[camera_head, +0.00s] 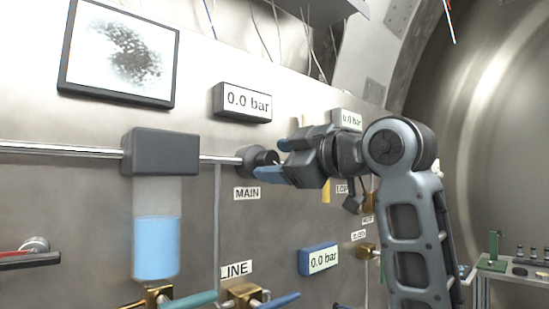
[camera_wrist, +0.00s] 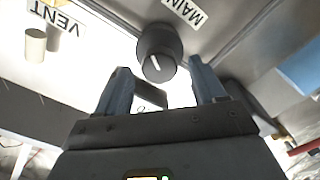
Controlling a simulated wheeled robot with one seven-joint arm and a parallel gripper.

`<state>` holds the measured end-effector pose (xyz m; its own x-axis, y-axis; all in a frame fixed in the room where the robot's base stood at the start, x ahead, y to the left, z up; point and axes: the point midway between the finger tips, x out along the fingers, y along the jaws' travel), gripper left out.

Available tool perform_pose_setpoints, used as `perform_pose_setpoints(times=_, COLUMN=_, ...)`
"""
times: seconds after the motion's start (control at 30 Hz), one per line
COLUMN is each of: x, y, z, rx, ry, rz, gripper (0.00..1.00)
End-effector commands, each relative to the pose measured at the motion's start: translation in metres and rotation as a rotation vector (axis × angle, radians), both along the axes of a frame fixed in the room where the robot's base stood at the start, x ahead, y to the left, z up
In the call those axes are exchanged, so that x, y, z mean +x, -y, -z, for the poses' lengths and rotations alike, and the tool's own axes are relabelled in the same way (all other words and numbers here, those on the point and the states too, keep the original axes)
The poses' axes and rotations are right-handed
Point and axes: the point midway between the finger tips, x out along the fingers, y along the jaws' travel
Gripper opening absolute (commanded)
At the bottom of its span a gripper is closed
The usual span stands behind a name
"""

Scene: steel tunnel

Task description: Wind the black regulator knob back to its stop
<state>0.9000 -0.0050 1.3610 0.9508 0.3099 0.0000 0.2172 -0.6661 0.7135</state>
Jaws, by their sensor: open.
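The black regulator knob (camera_head: 258,159) sticks out from the steel panel above the MAIN label (camera_head: 247,193), at the end of a thin horizontal pipe. In the wrist view the round knob (camera_wrist: 157,50) shows a white pointer line on its face. My gripper (camera_head: 278,160) is open in front of the knob, with its blue-grey fingers pointing toward it. In the wrist view the two fingers stand apart, below and to either side of the knob, with visible gaps. Whether a finger touches it in depth, I cannot tell.
A display above the knob (camera_head: 243,101) reads 0.0 bar; a blue-framed display (camera_head: 318,259) also reads 0.0 bar. A dark block with a blue liquid cylinder (camera_head: 156,247) is at left. Valve handles line the bottom. A pale VENT knob (camera_wrist: 35,45) shows in the wrist view.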

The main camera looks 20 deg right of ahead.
Motion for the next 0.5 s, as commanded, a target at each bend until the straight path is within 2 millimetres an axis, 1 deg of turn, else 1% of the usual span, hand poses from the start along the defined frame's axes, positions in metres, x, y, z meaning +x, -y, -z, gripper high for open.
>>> perform_pose_setpoints(times=0.03, x=0.0048, y=-0.0017, z=-0.0001, rx=0.0, ry=-0.002, rz=-0.001, gripper=0.69)
perform_pose_setpoints(times=0.17, x=0.0111, y=-0.0033, z=0.0, rx=0.001, ry=0.0, rz=0.001, gripper=0.69)
perform_pose_setpoints(times=0.43, x=0.0124, y=-0.0037, z=0.0004, rx=0.0, ry=0.0, rz=0.001, gripper=0.69)
perform_pose_setpoints(times=0.5, x=0.0123, y=-0.0036, z=0.0004, rx=0.0, ry=0.0, rz=0.001, gripper=0.63)
